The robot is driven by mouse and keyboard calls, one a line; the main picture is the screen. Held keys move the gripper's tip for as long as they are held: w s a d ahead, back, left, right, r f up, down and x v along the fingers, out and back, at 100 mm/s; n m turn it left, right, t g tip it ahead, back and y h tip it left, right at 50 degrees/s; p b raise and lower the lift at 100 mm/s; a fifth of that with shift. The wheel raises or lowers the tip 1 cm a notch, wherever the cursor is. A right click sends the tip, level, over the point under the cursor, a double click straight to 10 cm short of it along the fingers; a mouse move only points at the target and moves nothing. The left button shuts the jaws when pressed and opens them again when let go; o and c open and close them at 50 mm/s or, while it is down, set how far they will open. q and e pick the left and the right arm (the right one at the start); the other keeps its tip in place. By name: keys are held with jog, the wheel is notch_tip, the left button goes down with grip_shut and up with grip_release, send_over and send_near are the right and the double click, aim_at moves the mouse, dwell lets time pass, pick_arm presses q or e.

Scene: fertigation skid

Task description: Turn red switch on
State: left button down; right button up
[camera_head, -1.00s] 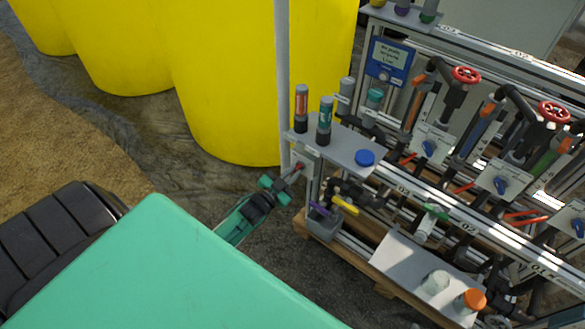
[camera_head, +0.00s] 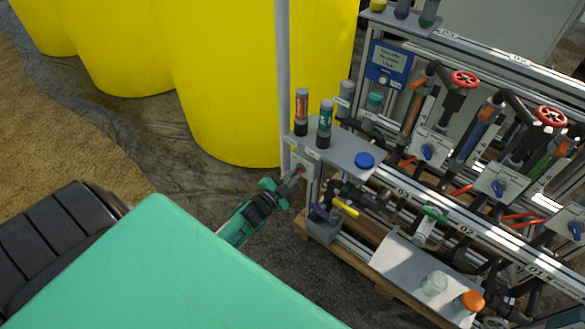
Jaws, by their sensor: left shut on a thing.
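The red switch (camera_head: 301,169) is a small red part on a pale plate at the left end of the skid frame, just below the grey shelf. My left gripper (camera_head: 291,180) is at the switch, coming from the lower left, with its jaws shut on it. The fingertips cover part of the switch, so its exact position is hard to tell. My right gripper does not show.
The grey shelf (camera_head: 345,150) above holds probes and a blue cap (camera_head: 364,160). Red handwheels (camera_head: 465,79) and blue-handled valves fill the skid to the right. A yellow tank (camera_head: 228,80) stands behind. A white tray (camera_head: 402,262) with bottles is low at the front.

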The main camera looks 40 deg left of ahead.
pick_arm(q)
jog(key=c, duration=1.5)
grip_release()
